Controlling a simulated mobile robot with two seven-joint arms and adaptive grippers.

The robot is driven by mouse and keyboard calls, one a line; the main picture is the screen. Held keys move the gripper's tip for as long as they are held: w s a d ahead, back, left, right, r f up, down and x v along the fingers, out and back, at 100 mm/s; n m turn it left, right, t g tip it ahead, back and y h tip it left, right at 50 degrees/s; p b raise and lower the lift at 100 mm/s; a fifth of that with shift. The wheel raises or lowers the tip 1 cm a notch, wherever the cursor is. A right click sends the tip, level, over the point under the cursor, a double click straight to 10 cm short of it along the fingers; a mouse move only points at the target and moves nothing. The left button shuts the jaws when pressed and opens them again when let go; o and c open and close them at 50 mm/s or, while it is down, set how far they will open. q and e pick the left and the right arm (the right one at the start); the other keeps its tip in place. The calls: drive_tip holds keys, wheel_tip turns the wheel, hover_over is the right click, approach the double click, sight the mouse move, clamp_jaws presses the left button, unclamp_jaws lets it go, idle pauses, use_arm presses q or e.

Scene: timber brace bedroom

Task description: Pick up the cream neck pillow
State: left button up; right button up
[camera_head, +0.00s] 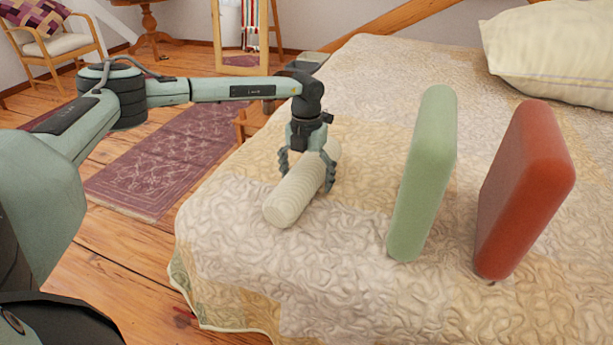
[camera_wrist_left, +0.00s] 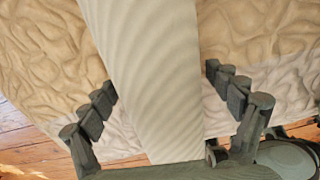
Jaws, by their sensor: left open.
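The cream neck pillow (camera_head: 290,200) is a ribbed roll lying on the bed near its left edge in the head view. In the left wrist view the pillow (camera_wrist_left: 155,65) runs down the middle, between the two fingers. My left gripper (camera_head: 308,182) points down over the pillow, with one finger on each side of it. The gripper is open; in the left wrist view (camera_wrist_left: 172,112) a gap shows between each finger and the pillow. Part of the pillow is hidden behind the gripper. My right gripper is not in view.
A green cushion (camera_head: 424,175) and a red cushion (camera_head: 525,190) stand upright on the bed (camera_head: 340,270), right of the pillow. A large cream pillow (camera_head: 555,55) lies at the back right. A chair (camera_head: 50,45), mirror (camera_head: 240,30) and rug (camera_head: 150,175) are left and behind.

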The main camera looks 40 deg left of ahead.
use_arm(q)
drive_tip(key=shift+r, duration=0.1)
drive_tip(key=c, duration=1.5)
